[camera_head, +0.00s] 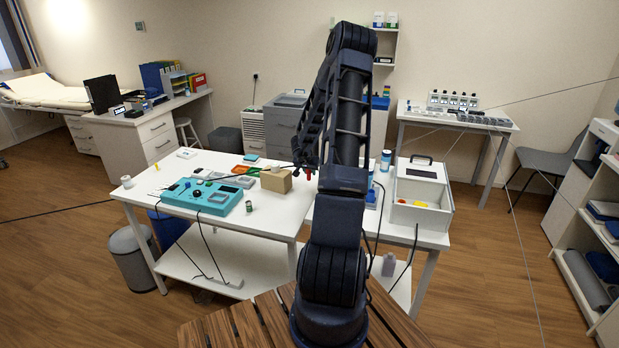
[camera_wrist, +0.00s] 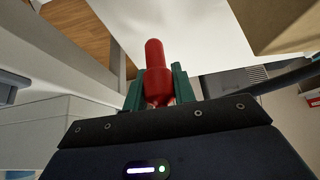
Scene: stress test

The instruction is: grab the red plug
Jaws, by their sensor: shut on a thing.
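The red plug (camera_wrist: 154,58) stands out between the two green fingers of my gripper (camera_wrist: 157,82) in the wrist view. The fingers are shut on it from both sides, and its rounded end points away from the wrist. In the head view, a small bit of the red plug (camera_head: 309,175) shows below the end of my arm, above the white table. Most of my gripper is hard to make out there, as it is dark and small beside my arm.
A tan box (camera_head: 277,181) stands just left of the plug. A teal panel (camera_head: 202,196) lies further left on the white table (camera_head: 275,225). A white bin with a handle (camera_head: 420,213) stands to the right. Cables hang over the table's front edge.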

